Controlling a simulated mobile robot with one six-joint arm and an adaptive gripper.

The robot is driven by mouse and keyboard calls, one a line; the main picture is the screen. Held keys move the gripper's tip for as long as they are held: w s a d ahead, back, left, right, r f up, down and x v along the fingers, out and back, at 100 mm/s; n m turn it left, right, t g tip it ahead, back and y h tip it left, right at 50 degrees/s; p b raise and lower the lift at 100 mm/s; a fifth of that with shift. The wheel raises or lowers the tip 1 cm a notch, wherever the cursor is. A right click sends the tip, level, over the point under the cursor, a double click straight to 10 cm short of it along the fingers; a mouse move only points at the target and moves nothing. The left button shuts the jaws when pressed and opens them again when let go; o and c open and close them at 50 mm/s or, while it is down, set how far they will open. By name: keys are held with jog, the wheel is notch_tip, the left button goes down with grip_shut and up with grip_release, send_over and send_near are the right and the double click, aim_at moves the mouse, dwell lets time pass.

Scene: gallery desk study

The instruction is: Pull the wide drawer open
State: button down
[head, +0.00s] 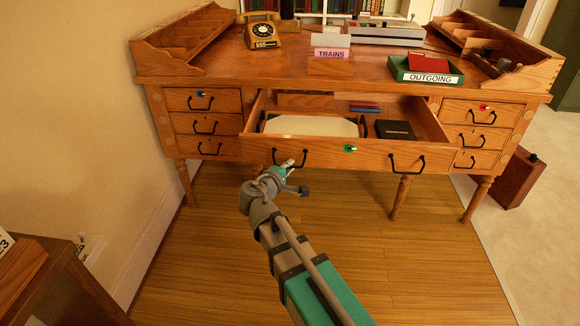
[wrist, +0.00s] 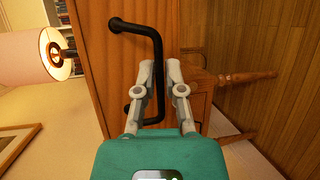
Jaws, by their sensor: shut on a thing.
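The wide drawer (head: 320,155) in the middle of the wooden desk stands pulled out, with its inside showing. Its front has two black handles and a green and white lock or knob (head: 349,148) between them. My gripper (head: 288,165) is at the left handle (head: 307,157). In the wrist view the black handle bar (wrist: 158,50) runs between the two grey fingers of my gripper (wrist: 161,75), which is shut on it. The right handle (head: 407,164) is free.
The drawer holds a pale sheet or tray (head: 310,126), a black box (head: 395,130) and blue and red items (head: 365,108). Smaller drawers flank it. A green outgoing tray (head: 400,72) and a phone (head: 262,32) are on top. The floor (head: 420,270) in front is clear.

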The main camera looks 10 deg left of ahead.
jog(key=shift+a, duration=0.15)
jog(key=c, duration=0.8)
grip_release()
jog(key=shift+o, duration=0.4)
jog(key=shift+s, duration=0.2)
